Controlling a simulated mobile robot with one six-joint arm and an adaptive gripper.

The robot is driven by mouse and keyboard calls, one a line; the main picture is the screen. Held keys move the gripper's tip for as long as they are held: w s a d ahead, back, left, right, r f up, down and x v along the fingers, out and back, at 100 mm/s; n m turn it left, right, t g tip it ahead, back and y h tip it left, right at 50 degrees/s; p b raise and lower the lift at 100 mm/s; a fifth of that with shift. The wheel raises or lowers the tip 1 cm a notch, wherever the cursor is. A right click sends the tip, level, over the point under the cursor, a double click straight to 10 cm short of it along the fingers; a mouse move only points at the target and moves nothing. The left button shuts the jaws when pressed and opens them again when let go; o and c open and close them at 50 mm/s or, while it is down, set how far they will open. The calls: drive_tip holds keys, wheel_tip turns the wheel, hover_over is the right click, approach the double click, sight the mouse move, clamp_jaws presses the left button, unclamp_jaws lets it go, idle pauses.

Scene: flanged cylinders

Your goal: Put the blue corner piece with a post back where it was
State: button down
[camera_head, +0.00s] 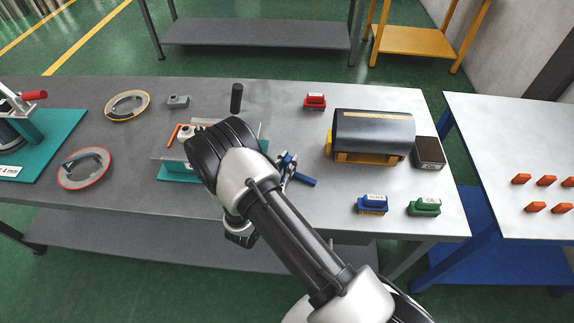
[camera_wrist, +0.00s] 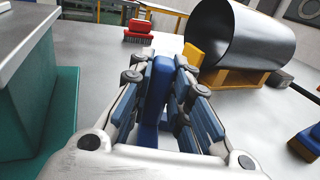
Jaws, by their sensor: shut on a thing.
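The blue corner piece (camera_wrist: 158,88) stands between the two fingers of my gripper (camera_wrist: 160,95) in the wrist view. The fingers are shut on it, and their pads are also blue. Its lower part is hidden by the fingers and the gripper body. In the head view, my gripper (camera_head: 284,168) is over the grey table, just right of the teal-based fixture (camera_head: 178,171). A blue bar (camera_head: 302,180) sticks out to its lower right. My arm hides part of the fixture, and I cannot tell whether the piece touches the table.
A dark cylinder (camera_head: 372,133) lies on a yellow cradle right of my gripper. Two ringed discs lie left. The table is clear between gripper and cradle.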

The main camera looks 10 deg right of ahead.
drive_tip(key=shift+r, duration=0.1)
drive_tip(key=shift+f, duration=0.25)
drive_tip(key=c, duration=1.5)
unclamp_jaws()
